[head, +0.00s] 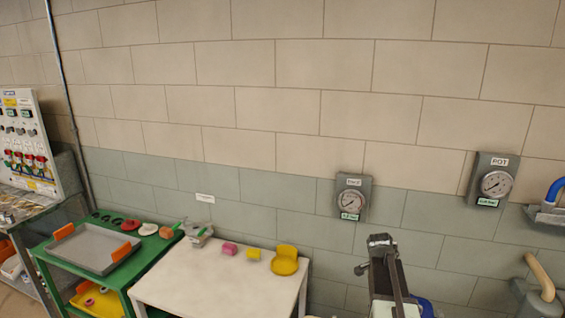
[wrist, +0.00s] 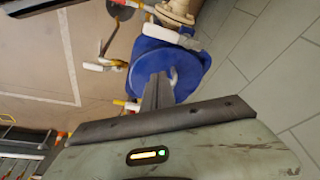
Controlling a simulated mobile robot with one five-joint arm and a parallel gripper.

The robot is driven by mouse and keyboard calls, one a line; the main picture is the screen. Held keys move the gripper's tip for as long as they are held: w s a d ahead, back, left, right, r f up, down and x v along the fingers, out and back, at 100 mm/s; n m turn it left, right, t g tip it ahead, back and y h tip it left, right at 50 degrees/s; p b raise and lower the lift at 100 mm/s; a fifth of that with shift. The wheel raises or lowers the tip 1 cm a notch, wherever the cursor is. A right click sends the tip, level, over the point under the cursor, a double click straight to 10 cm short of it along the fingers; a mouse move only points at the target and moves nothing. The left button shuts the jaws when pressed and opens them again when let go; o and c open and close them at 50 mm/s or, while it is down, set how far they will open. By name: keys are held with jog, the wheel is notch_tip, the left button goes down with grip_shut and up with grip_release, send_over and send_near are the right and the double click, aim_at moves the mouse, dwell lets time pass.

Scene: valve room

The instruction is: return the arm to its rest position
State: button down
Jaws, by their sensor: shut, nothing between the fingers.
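My arm stands at the lower right of the head view, in front of the wall and right of the white table. My gripper (wrist: 158,84) shows in the middle of the wrist view as a narrow dark grey pair of fingers, close together. It is shut and empty. Behind the fingers is a blue rounded object (wrist: 190,62); I cannot tell what it is or how far off. The arm's lower part is cut off by the head view's bottom edge.
A white table (head: 215,270) holds a yellow piece (head: 285,262) and small blocks. A green cart (head: 62,268) carries a grey tray (head: 88,250). Two gauges (head: 350,203) (head: 495,184) hang on the wall. A tan handle (head: 541,278) and blue pipe (head: 556,188) are at right.

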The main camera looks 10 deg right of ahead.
jog(key=s+a+n+y, duration=0.1)
jog(key=a+n, duration=0.4)
jog(key=a, duration=0.5)
jog(key=s+a+f+n+y, duration=0.1)
jog(key=s+a+n, duration=0.3)
jog(key=a, duration=0.6)
jog(key=s+a+n+y, duration=0.1)
jog(key=s+a+n, duration=0.1)
jog(key=a+n, duration=0.6)
jog(key=shift+s+a+f, duration=0.3)
jog(key=shift+s+a, duration=0.1)
jog(key=shift+a, duration=0.6)
